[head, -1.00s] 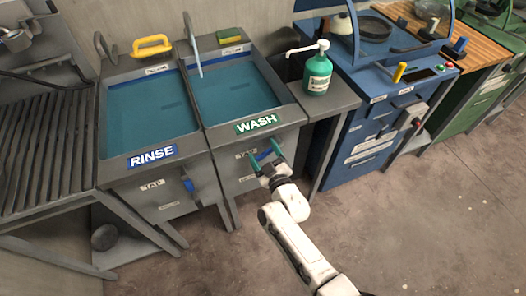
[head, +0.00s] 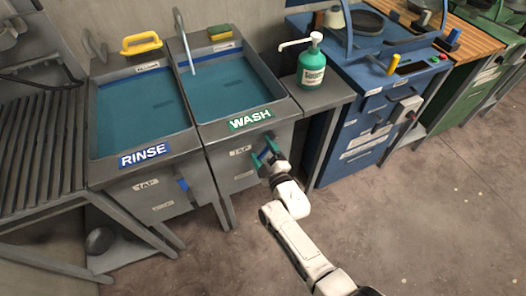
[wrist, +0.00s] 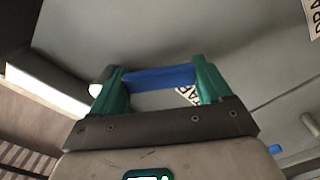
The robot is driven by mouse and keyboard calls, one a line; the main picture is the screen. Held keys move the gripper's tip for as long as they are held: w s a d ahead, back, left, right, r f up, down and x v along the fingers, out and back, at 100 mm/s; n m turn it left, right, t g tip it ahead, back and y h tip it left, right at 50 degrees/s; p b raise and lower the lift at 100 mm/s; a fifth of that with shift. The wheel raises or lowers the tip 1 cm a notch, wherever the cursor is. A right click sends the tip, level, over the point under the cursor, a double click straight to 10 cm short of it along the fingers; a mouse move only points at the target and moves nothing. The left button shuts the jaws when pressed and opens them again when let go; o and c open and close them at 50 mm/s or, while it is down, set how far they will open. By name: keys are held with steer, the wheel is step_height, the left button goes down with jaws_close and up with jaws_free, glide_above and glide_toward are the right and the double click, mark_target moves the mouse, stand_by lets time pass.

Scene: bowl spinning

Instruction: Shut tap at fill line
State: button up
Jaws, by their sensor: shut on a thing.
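The WASH sink (head: 213,133) holds blue water (head: 230,90). A pale strand, like running water, drops from its spout (head: 179,24) into the basin. A dark blue band (head: 218,52) runs along its back wall above the water; I cannot tell the exact gap. My gripper (head: 265,152), with green fingers, is at the sink's front panel. It is shut on the blue tap handle (wrist: 160,77), which lies across between both fingers in the wrist view, where my gripper (wrist: 158,68) also shows. The fingers partly hide the handle in the head view.
The RINSE sink (head: 122,184) stands to the left, with its own blue tap handle (head: 183,184) hanging down. A green soap bottle (head: 313,68) stands on the side shelf. A blue machine (head: 362,128) is to the right. Open floor lies in front.

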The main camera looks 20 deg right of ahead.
steer(key=o, duration=1.4)
steer(key=s+p, duration=0.3)
steer(key=s, duration=0.7)
steer(key=shift+s, duration=0.4)
